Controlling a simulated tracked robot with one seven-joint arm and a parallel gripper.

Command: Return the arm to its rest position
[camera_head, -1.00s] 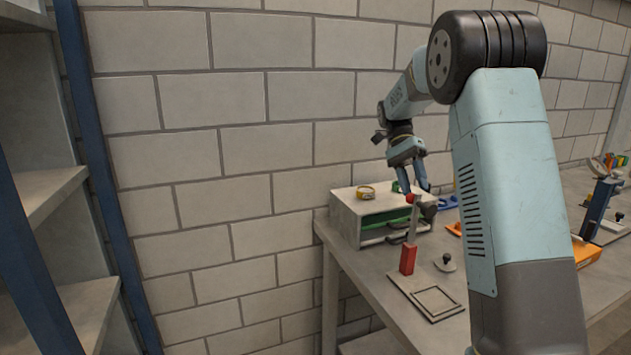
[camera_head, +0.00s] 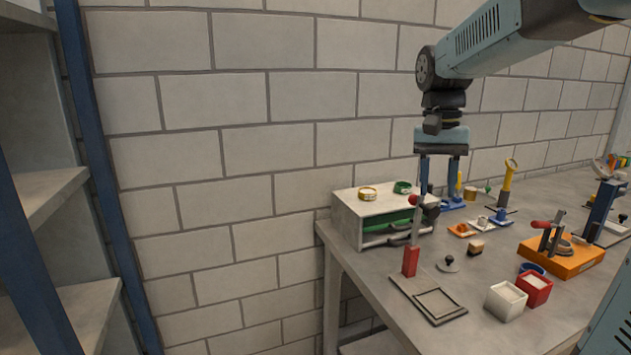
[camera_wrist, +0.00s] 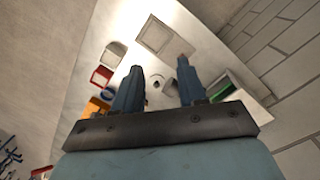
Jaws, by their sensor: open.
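My gripper (camera_head: 440,178) hangs below my arm and points down, above the table near the grey drawer box. Its two blue fingers are apart with nothing between them. In the wrist view my gripper (camera_wrist: 158,85) also shows two spread fingers, with the bench top some way beyond them. In the head view my arm enters from the upper right and runs above the table.
White (camera_head: 506,301) and red (camera_head: 534,288) boxes and an orange block (camera_head: 560,257) lie right. Shelving (camera_head: 40,190) stands left.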

